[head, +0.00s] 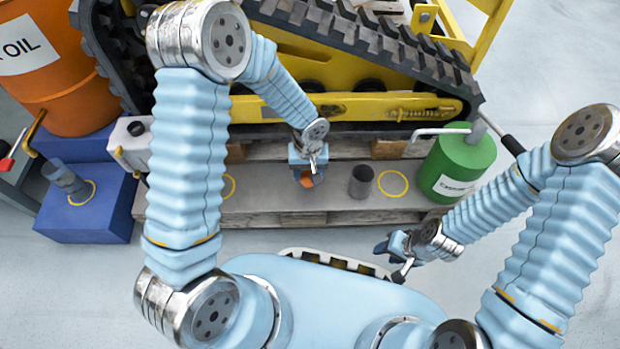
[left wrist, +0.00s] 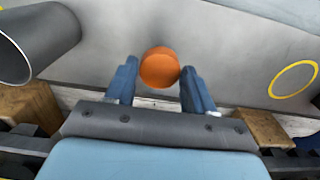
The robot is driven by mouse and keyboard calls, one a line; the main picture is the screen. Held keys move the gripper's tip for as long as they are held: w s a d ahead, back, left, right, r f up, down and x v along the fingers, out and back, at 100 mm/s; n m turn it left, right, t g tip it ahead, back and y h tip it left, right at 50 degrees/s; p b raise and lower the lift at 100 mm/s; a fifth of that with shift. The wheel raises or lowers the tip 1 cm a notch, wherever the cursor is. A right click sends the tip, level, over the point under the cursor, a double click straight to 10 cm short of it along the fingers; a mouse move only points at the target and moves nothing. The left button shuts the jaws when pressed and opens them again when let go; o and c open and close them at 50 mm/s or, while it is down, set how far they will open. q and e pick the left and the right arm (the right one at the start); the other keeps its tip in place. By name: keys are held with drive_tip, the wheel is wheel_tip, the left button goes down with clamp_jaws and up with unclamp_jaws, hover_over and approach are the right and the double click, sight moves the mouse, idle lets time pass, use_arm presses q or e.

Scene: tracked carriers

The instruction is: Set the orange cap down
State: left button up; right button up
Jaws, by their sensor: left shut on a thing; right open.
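The orange cap (head: 306,182) is small and round, and it sits between the fingers of my left gripper (head: 308,176). In the left wrist view the cap (left wrist: 159,68) shows at the fingertips, over the grey board (head: 265,203). My left gripper is shut on it. I cannot tell whether the cap touches the board. My right gripper (head: 391,250) is open and empty, in front of the board to the right.
A dark grey cylinder (head: 361,183) stands on the board beside a yellow ring (head: 393,183); another ring (head: 229,186) lies left. A green canister (head: 456,165) stands right, a white container (head: 131,140) left. The yellow tracked carrier (head: 350,105) is behind.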

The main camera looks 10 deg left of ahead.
use_arm(q)
drive_tip(key=shift+w+d+f, duration=0.1)
drive_tip(key=shift+w+f, duration=0.15)
drive_tip(key=shift+f, duration=0.1)
drive_tip(key=shift+w+f+b, duration=0.15)
drive_tip(key=shift+f+b, duration=0.3)
drive_tip(key=shift+f, duration=1.2)
drive_tip(key=shift+f, duration=0.2)
drive_tip(key=o, duration=1)
drive_tip(key=shift+r, duration=0.15)
